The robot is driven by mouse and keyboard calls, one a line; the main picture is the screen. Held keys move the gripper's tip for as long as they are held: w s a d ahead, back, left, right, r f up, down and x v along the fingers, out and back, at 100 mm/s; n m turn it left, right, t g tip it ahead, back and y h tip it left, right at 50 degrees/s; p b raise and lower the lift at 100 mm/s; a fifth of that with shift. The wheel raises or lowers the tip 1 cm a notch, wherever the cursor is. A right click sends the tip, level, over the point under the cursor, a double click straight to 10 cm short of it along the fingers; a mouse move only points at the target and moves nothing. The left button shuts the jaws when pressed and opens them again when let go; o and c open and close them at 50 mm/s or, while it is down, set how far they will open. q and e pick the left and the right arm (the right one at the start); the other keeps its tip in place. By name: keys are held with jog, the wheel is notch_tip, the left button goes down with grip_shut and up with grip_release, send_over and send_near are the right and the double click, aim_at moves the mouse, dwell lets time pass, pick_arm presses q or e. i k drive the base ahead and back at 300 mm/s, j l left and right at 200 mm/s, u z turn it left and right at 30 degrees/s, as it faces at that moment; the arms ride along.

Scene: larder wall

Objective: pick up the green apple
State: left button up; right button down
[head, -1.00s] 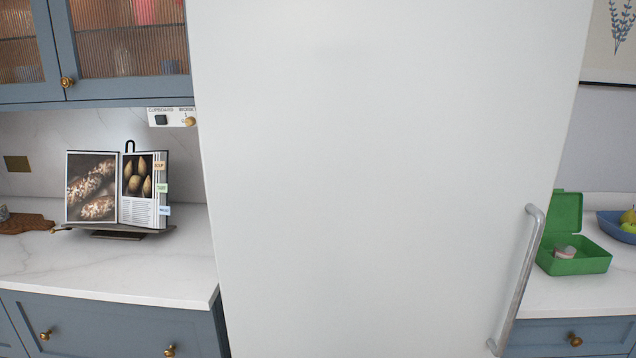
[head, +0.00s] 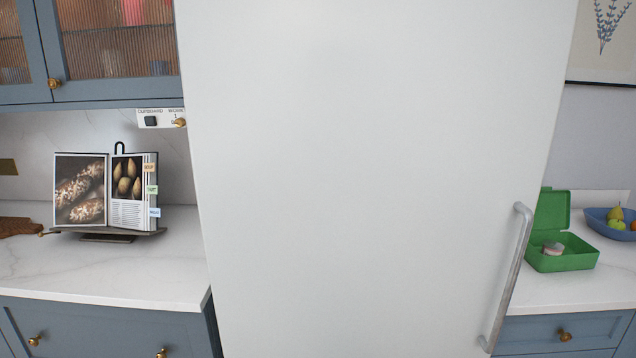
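A small yellow-green round fruit (head: 617,225), which looks like the green apple, lies in a blue bowl (head: 597,224) at the far right of the head view, on the right counter. A greenish-yellow pear (head: 616,213) stands behind it in the bowl. An orange fruit (head: 633,225) is cut by the right picture edge. Neither of my grippers is in view.
A tall white fridge (head: 370,150) with a metal handle (head: 508,280) fills the middle. An open green lunchbox (head: 562,262) stands on the right counter (head: 545,295), left of the bowl. A cookbook on a stand (head: 107,192) is on the left counter.

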aim_at(614, 224)
jog(key=z, duration=1.6)
